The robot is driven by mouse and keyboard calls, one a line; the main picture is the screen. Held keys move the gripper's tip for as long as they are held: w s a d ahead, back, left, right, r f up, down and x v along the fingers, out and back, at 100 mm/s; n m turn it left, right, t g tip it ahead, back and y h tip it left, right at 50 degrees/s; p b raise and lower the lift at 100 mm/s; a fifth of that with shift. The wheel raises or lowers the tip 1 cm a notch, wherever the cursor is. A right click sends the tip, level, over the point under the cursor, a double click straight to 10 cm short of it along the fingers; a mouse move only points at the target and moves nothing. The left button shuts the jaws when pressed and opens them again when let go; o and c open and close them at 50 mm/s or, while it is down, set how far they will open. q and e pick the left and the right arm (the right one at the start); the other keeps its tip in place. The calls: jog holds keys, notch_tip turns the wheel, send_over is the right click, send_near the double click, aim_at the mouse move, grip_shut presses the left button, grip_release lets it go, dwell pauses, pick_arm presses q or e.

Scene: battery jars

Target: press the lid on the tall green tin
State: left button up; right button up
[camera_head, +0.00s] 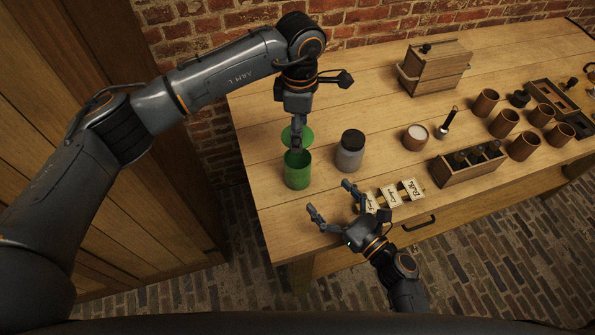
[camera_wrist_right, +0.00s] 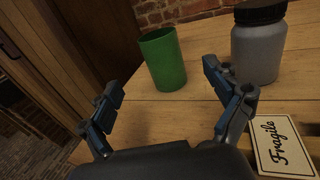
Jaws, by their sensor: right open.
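The tall green tin (camera_head: 297,172) stands upright near the left end of the table, its top open. It also shows in the right wrist view (camera_wrist_right: 164,62), with no lid on its rim. The green lid (camera_head: 291,138) is just above and behind the tin's mouth in the head view, at my left gripper's fingertips. My left gripper (camera_head: 298,141) points down and appears shut on the lid; the fingers partly hide it. My right gripper (camera_head: 331,199) is open and empty at the table's front edge, in front of the tin, with its fingers (camera_wrist_right: 162,78) toward it.
A grey jar with a black lid (camera_head: 350,153) stands right of the tin. Paper labels (camera_head: 391,195) lie near the front edge. A wooden rack (camera_head: 468,172), a white-filled cup (camera_head: 415,137), several brown cups and a wooden box (camera_head: 434,70) are farther right.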

aim_at(306, 172)
jog(key=x, duration=1.2)
jog(key=shift+c, duration=0.4)
jog(key=c, duration=1.7)
pick_arm(q)
jog(key=shift+f, duration=2.55)
jog(key=shift+f, duration=0.85)
jog(key=shift+f, duration=0.6)
